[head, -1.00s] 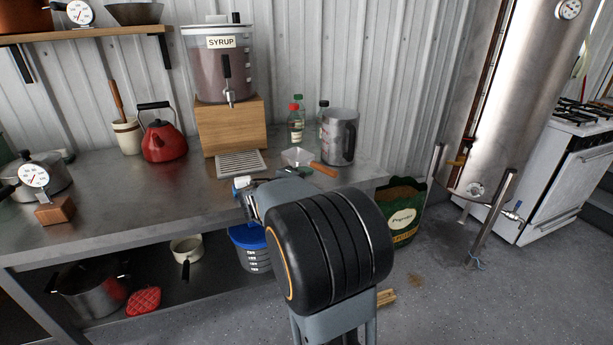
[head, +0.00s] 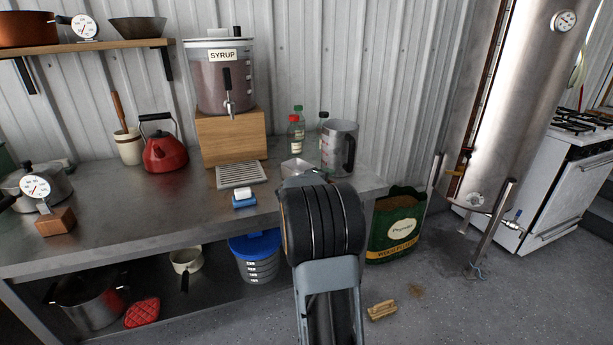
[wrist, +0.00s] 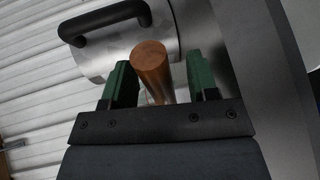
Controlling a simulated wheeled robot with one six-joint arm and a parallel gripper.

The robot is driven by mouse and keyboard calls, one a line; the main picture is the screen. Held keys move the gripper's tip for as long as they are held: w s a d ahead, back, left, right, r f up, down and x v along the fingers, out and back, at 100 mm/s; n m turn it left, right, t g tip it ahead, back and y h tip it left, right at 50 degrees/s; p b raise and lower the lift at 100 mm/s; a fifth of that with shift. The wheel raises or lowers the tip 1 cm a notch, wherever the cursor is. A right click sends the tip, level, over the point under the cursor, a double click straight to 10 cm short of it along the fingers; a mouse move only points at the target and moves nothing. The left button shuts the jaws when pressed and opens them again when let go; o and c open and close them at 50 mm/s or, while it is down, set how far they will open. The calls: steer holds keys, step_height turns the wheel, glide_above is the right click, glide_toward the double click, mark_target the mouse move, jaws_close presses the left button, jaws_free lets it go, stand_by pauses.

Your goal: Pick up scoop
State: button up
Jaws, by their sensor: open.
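The scoop lies on the metal counter beside the steel pitcher. In the head view only its pale pan (head: 296,167) shows, and my arm hides its handle. In the wrist view the round wooden handle (wrist: 152,66) stands end-on between the fingers of my gripper (wrist: 162,76). My gripper is open, with one green finger on each side of the handle and a gap visible on each side. The head view hides my gripper behind my own arm.
The steel pitcher (head: 339,148) stands right behind the scoop; it also shows in the wrist view (wrist: 118,45). Bottles (head: 297,128) stand behind. The syrup dispenser (head: 222,80) on its wooden block and a blue-and-white brush (head: 244,198) are to the left.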

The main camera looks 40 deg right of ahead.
steer(key=shift+w+d+f, duration=0.1)
steer(key=shift+w+d, duration=0.05)
steer(key=shift+d, duration=0.45)
jaws_close()
